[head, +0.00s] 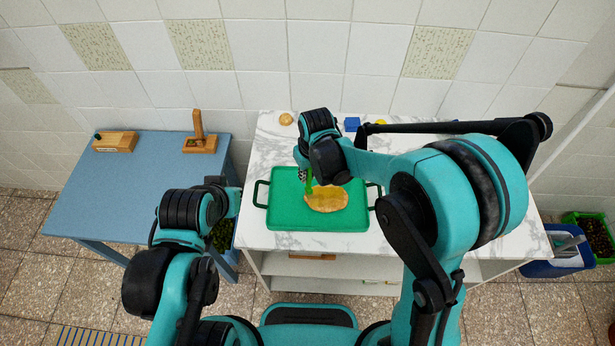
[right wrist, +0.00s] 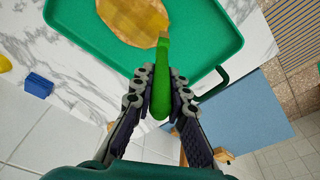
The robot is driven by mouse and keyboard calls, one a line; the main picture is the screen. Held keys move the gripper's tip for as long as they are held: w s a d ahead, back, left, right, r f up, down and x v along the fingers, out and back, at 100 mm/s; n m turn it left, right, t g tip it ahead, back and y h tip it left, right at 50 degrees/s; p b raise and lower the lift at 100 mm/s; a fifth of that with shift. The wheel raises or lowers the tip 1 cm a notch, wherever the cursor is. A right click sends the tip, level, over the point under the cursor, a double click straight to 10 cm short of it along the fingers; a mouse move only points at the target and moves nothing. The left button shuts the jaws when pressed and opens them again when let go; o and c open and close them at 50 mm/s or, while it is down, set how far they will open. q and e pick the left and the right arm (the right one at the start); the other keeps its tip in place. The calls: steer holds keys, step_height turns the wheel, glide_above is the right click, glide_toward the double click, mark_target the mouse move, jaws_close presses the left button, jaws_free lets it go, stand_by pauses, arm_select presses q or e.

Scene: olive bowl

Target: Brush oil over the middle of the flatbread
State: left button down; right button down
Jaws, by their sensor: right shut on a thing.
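The flatbread (head: 328,200) is a tan oval lying on a green tray (head: 345,223) with dark side handles, on the marble-topped counter. It also shows in the right wrist view (right wrist: 128,20), with uneven yellow and brown patches. My right gripper (right wrist: 161,76) is shut on a green-handled brush (right wrist: 160,95). The brush's tan tip overlaps the flatbread's edge in the right wrist view; whether it touches is unclear. In the head view the brush (head: 309,187) is over the flatbread's left part. My left gripper (head: 222,185) is left of the tray, its fingers not clear.
A round tan item (head: 286,119), a blue block (head: 352,124) and a yellow item (head: 380,122) sit behind the tray. A blue table (head: 130,190) on the left holds two wooden items. Bins stand on the floor at right. The counter left of the tray is narrow.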

steer(key=shift+d+r, duration=0.2)
steer(key=shift+r, duration=0.45)
steer(key=shift+r+p, duration=0.35)
steer(key=shift+p, duration=0.1)
steer(key=shift+r+p, duration=1.15)
steer(key=shift+r, duration=0.6)
steer(key=shift+a, duration=0.1)
